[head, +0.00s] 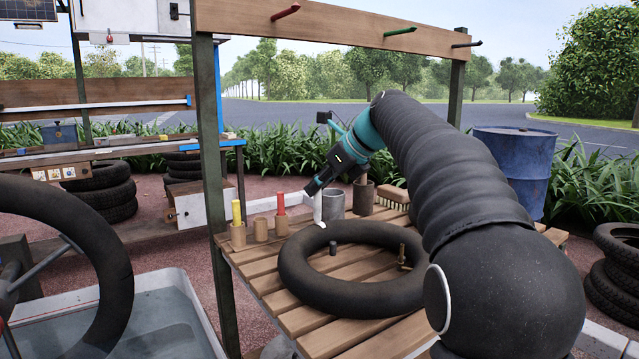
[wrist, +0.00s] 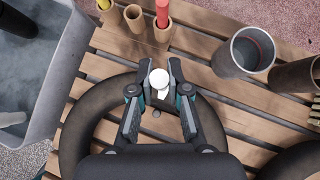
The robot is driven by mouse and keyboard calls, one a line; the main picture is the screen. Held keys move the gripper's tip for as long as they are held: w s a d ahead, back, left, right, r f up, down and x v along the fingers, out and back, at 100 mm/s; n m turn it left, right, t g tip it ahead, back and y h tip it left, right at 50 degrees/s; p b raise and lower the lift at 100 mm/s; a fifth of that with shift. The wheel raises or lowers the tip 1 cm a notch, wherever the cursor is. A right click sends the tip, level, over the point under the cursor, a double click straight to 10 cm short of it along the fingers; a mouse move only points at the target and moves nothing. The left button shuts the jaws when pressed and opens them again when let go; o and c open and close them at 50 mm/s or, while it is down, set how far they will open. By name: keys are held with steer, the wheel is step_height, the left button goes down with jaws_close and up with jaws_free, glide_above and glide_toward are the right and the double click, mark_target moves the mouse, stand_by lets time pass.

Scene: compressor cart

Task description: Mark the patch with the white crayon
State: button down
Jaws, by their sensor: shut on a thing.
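My gripper (head: 316,187) is shut on the white crayon (head: 318,207), which hangs upright below the fingers. In the wrist view the crayon's round white end (wrist: 159,79) sits between the fingertips (wrist: 158,76). The black inner tube (head: 300,285) lies flat on the slatted wooden table (head: 250,257). The crayon is near the tube's far side; I cannot tell whether it touches anything below. In the wrist view the tube (wrist: 73,150) passes under my gripper, which hides part of it. I cannot make out the patch.
A yellow crayon (head: 237,212) and a red crayon (head: 281,203) stand in wooden holders, with an empty holder (head: 260,229) between. A grey metal can (head: 334,206), a brown cylinder (head: 363,196) and a brush (head: 394,198) stand to the right. A water tub (head: 185,290) is left.

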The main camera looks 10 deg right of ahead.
steer(key=shift+a, duration=0.15)
steer(key=shift+d+p, duration=0.2)
steer(key=shift+p, duration=0.4)
steer(key=shift+w+d+f+p, duration=0.1)
steer(key=shift+w+d+p, duration=0.15)
steer(key=shift+d+p, duration=0.55)
stand_by(0.4)
steer(key=shift+w, duration=0.1)
steer(key=shift+s+a, duration=0.2)
steer(key=shift+a, duration=0.3)
steer(key=shift+s+a, duration=0.2)
steer(key=shift+a, duration=0.3)
stand_by(0.8)
steer(key=shift+r, duration=3.6)
